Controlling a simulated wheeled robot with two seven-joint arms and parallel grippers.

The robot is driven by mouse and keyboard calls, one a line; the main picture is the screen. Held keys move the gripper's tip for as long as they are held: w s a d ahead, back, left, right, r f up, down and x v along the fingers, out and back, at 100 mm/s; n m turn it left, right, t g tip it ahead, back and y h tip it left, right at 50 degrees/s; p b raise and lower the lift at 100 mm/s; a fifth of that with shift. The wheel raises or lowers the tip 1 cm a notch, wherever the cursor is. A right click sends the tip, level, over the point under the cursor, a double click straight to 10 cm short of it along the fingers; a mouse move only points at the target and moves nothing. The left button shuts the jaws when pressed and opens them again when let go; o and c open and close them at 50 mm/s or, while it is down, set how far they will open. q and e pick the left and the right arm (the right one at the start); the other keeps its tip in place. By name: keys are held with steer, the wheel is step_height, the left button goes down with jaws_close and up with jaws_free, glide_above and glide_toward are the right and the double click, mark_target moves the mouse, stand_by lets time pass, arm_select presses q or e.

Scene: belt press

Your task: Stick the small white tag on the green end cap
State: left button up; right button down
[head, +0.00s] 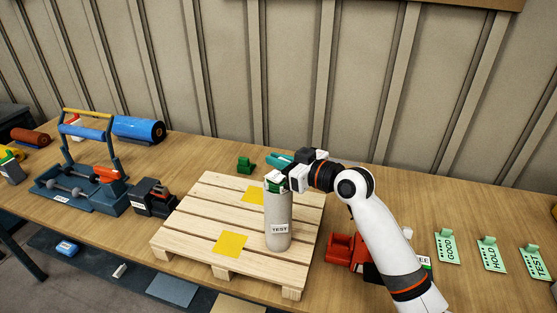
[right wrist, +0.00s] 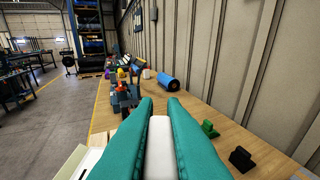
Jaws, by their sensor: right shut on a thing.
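A pale grey upright roll (head: 278,215) with a TEST label stands on the wooden pallet in the head view. A green end cap (head: 275,187) shows at its top, partly covered by my right gripper (head: 283,177). The right gripper is level, at the height of the roll's top. In the right wrist view its two teal fingers (right wrist: 160,125) are shut on a white piece, which appears to be the small white tag (right wrist: 160,145). Whether the tag touches the cap cannot be told. My left gripper is not in view.
The pallet (head: 205,215) has yellow squares. A green clip (head: 245,164) stands behind it. A dark box-like device (head: 153,198) and a blue-framed press (head: 78,185) are to the left. A red fixture (head: 341,248) and green cards (head: 448,247) are to the right.

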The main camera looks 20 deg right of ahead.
steer(key=shift+f, duration=0.5)
stand_by(0.7)
stand_by(0.3)
steer(key=c, duration=1.4)
jaws_free()
steer(key=shift+r, duration=0.1)
steer(key=shift+c, duration=0.2)
steer(key=b+v, duration=0.4)
steer(key=v, duration=0.8)
steer(key=shift+s, duration=0.1)
